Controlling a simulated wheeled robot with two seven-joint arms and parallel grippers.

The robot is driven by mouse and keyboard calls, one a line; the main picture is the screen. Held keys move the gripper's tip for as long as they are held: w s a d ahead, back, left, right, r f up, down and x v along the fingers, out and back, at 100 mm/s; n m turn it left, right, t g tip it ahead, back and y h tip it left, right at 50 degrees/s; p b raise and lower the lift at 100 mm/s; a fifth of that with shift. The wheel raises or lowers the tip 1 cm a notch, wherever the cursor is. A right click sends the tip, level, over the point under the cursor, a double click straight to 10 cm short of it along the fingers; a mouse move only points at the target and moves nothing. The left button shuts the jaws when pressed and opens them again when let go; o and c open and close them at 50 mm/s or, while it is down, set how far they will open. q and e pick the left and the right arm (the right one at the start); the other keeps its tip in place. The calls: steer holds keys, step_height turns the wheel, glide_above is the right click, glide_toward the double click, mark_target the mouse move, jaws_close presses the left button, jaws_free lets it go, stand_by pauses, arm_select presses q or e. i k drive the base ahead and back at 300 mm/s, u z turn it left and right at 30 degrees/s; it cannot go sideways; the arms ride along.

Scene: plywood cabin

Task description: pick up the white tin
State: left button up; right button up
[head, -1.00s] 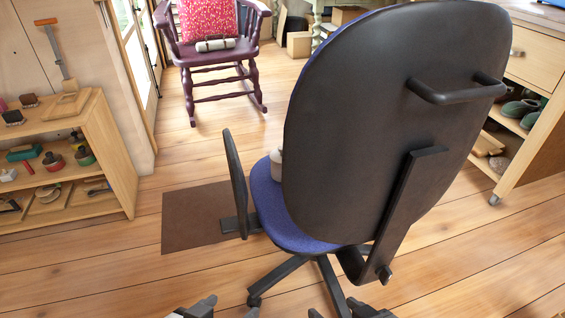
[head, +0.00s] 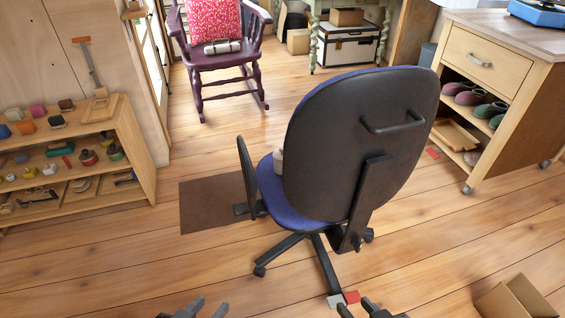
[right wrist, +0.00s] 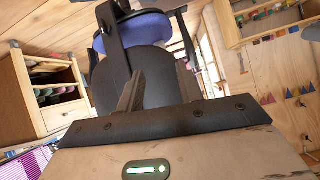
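A small whitish object, which looks like the white tin (head: 278,162), stands on the blue seat (head: 290,205) of the office chair. The chair's dark backrest (head: 345,130) hides most of it. My left gripper (head: 206,309) is low at the bottom edge of the head view, open and empty. My right gripper (head: 358,310) is at the bottom edge, right of it, also open. Its two fingers stand apart in the right wrist view (right wrist: 157,88), with the chair's backrest (right wrist: 158,70) beyond them. Both grippers are well short of the tin.
A low shelf (head: 135,150) with small items stands at left. A purple rocking chair (head: 220,68) is behind. A drawer cabinet (head: 485,65) stands at right and an open cardboard box (head: 515,298) at lower right. The floor left of the office chair is mostly clear.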

mark_target(278, 154)
steer(key=k, duration=1.3)
steer(key=u, duration=1.1)
steer(key=i, duration=2)
steer(key=u, duration=0.25)
steer(key=i, duration=1.6)
steer(key=z, duration=1.85)
steer(key=i, duration=0.7)
steer(key=z, duration=0.6)
steer(key=i, duration=0.45)
